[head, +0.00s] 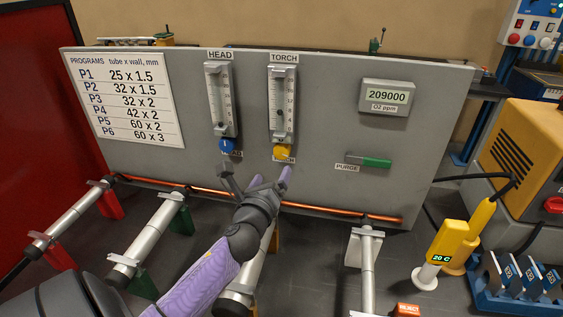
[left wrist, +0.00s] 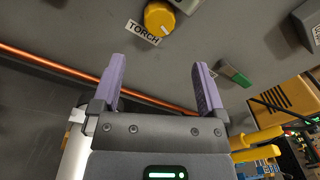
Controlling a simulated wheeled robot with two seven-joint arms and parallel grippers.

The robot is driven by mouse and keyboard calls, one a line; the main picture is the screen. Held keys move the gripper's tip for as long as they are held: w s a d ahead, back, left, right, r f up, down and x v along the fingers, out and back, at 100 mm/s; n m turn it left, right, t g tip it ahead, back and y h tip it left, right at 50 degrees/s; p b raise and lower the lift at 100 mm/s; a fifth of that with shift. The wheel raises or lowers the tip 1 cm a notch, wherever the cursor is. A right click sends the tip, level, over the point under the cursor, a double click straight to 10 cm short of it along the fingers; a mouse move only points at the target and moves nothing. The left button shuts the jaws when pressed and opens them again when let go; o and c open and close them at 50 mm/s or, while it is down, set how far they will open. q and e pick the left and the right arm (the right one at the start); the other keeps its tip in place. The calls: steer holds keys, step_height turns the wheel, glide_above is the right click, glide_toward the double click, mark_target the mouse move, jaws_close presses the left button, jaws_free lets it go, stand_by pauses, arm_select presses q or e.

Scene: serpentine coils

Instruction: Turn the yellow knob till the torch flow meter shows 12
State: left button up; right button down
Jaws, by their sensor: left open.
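The yellow knob (head: 283,152) sits on the grey panel (head: 330,155) under the torch flow meter (head: 282,105). The meter's scale and float are too small to read. In the left wrist view the yellow knob (left wrist: 159,18) is beyond the fingertips, at the top, above a TORCH label (left wrist: 143,33). My left gripper (head: 268,178) is open and empty, just below the knob and apart from it; its purple fingers also show in the left wrist view (left wrist: 161,75). My right gripper is not in view.
A blue knob (head: 226,146) sits under the head flow meter (head: 219,100), left of the yellow one. A green PURGE lever (head: 375,162) is to the right. A copper tube (head: 330,210) runs along the panel's bottom. The O2 display (head: 387,96) reads 209000.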

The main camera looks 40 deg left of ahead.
mark_target(281, 155)
arm_select(q)
steer(key=b+x, duration=0.1)
steer(key=x, duration=0.6)
steer(key=shift+w+a+f, duration=0.15)
steer(key=shift+w+a+b, duration=0.3)
steer(key=shift+w, duration=0.3)
jaws_close()
steer(key=shift+m, duration=0.3)
